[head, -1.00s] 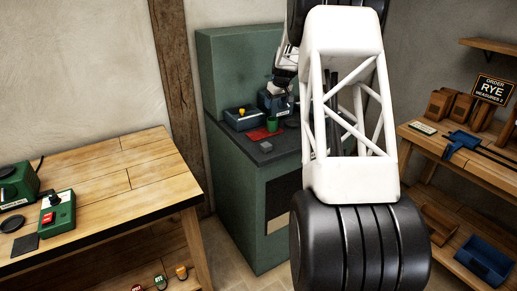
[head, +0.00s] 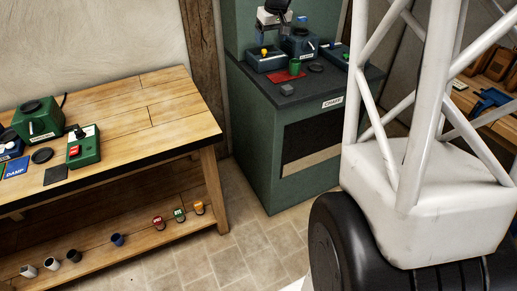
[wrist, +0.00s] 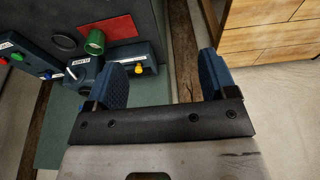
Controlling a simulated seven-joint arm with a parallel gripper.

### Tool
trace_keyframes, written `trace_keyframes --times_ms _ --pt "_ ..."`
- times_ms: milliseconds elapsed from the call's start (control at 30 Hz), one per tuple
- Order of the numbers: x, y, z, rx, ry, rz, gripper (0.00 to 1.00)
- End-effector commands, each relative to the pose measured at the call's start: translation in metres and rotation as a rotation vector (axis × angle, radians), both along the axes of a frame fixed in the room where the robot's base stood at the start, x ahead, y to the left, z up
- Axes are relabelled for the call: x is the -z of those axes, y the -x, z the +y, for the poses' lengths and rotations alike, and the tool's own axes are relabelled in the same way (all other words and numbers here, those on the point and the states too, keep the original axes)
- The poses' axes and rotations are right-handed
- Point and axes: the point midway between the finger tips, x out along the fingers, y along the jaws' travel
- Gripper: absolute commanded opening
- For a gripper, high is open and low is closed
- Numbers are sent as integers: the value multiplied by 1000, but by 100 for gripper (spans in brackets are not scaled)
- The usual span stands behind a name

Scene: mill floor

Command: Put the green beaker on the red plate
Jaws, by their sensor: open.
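The green beaker (head: 295,68) stands upright on top of the green cabinet, at the back edge of the flat red plate (head: 283,77). I cannot tell whether its base touches the plate. In the wrist view the beaker (wrist: 96,42) overlaps a corner of the red plate (wrist: 115,27). My gripper (head: 270,24) is above the back of the cabinet, apart from the beaker. In the wrist view my gripper (wrist: 163,78) has its two blue fingers wide apart with nothing between them. The beaker is beyond the left finger.
A blue box with a yellow knob (head: 265,59) and a blue-grey unit (head: 300,43) stand behind the plate. A dark disc (head: 316,67) lies right of the beaker, and a grey block (head: 287,90) lies in front. A wooden bench (head: 150,105) stands left.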

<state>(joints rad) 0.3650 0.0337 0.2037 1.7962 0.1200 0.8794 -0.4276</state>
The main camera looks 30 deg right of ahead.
Motion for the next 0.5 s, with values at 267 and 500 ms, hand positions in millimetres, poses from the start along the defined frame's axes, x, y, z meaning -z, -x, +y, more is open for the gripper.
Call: trace_keyframes --times_ms 267,500 --pt "-22 69 71 -3 2 5 78" --pt "-30 133 122 1 1 9 78"
